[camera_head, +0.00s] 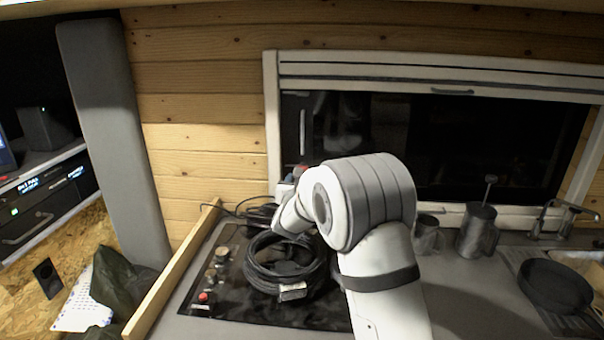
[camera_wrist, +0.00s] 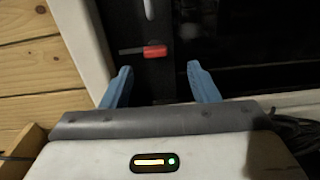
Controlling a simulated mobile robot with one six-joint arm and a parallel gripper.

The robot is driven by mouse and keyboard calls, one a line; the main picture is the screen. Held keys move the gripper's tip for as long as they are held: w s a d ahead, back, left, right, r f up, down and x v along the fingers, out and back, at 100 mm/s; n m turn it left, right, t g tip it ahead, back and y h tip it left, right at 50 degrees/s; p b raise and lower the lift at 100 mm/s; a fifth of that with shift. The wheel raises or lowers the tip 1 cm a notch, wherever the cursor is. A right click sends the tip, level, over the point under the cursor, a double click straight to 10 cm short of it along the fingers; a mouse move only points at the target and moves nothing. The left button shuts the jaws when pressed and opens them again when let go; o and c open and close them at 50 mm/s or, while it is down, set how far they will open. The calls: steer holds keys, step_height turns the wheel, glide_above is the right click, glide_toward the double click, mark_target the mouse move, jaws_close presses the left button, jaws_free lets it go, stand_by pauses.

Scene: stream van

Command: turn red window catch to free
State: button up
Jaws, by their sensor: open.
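The red window catch (camera_wrist: 154,52) shows in the wrist view on the dark window frame, just beyond my fingertips. Its red part lies about level, with a thin grey bar (camera_wrist: 132,51) reaching left from it. My gripper (camera_wrist: 158,78) is open, with one blue finger to the left of the catch and one to the right, and nothing between them. The fingertips appear short of the catch and not touching it. In the head view my arm hides most of my gripper, and a small bit of red (camera_head: 303,168) shows near the window's lower left corner.
A coiled black cable (camera_head: 262,275) lies on the dark hob under my arm. Metal mugs (camera_head: 478,232) stand right of my arm, with a tap and a black pan (camera_head: 555,287) farther right. A wooden rail (camera_head: 172,275) edges the counter on the left.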

steer(key=shift+w+a+f, duration=0.15)
steer(key=shift+w+a, duration=0.15)
steer(key=w+d+p, duration=0.1)
steer(key=w+p, duration=0.1)
steer(key=w, duration=0.5)
steer(key=shift+w+d, duration=0.15)
steer(key=shift+c, duration=0.3)
steer(key=c, duration=0.9)
